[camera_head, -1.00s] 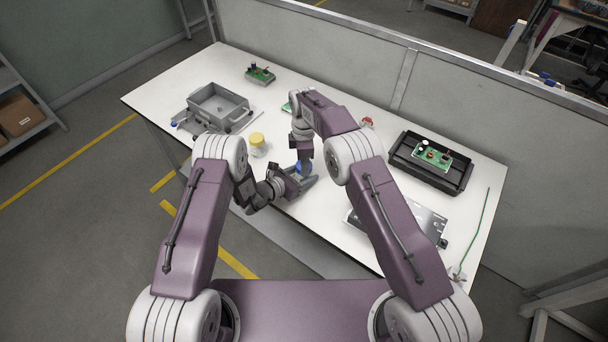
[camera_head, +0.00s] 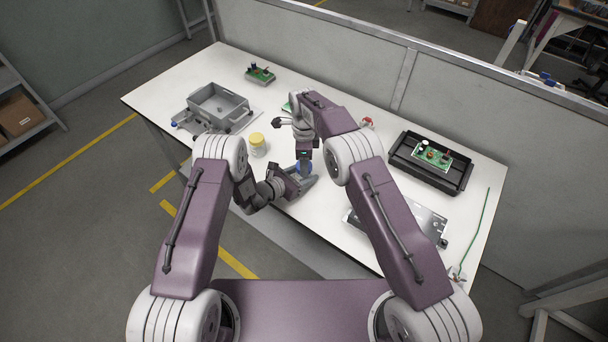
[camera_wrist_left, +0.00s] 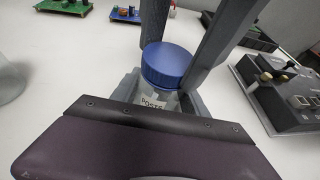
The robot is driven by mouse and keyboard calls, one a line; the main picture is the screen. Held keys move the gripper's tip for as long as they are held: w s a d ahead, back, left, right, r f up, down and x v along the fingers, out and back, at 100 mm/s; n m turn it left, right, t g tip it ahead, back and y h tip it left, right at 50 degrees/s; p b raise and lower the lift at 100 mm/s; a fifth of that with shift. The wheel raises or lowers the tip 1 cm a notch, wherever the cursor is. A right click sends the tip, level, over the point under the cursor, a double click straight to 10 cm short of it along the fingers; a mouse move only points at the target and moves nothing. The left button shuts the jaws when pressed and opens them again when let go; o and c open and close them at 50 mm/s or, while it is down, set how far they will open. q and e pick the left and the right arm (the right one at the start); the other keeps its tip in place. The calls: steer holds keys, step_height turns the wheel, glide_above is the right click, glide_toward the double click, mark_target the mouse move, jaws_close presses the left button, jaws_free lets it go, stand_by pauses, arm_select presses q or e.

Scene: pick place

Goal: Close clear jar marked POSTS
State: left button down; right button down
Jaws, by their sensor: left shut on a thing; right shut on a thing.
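The clear jar marked POSTS (camera_wrist_left: 151,100) stands upright in the left wrist view, with a blue lid (camera_wrist_left: 167,64) on its top. My left gripper (camera_head: 303,181) is shut around the jar's body, low at the table. My right gripper (camera_head: 304,164) comes down from above and is shut on the blue lid; its two grey fingers flank the lid in the left wrist view (camera_wrist_left: 183,45). In the head view the jar is mostly hidden by my grippers, and a bit of blue shows between them. How far the lid is turned I cannot tell.
A jar with a yellow lid (camera_head: 257,140) stands left of my grippers. A grey bin (camera_head: 219,119) is at the back left, a black tray (camera_head: 401,162) holding a green circuit board (camera_head: 432,154) at the right, and a metal panel device (camera_head: 431,224) at the front right.

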steer(key=c, duration=0.6)
jaws_free()
steer(key=shift+m, duration=0.3)
steer(key=shift+r, duration=6)
arm_select(q)
steer(key=shift+c, duration=2.4)
jaws_free()
